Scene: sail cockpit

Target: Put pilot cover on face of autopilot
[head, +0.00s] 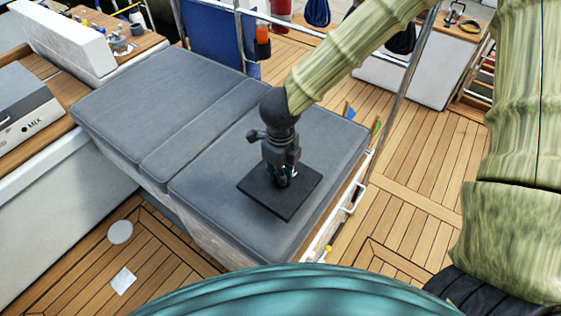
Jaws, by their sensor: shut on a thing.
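A flat, dark, square plate (288,206), which looks like the pilot cover, is at the right grey cushion in the head view. My gripper (284,176) points down from above and is shut on it near its middle. The fingers hide part of the cover, and I cannot tell whether its underside touches the cushion. I cannot make out the autopilot or its face for certain in this view.
Grey cushions (160,100) cover the bench under the gripper. A metal rail (403,92) rises to its right. A grey box marked MIX (22,108) sits on the left counter. Wooden deck (420,165) at the right is clear.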

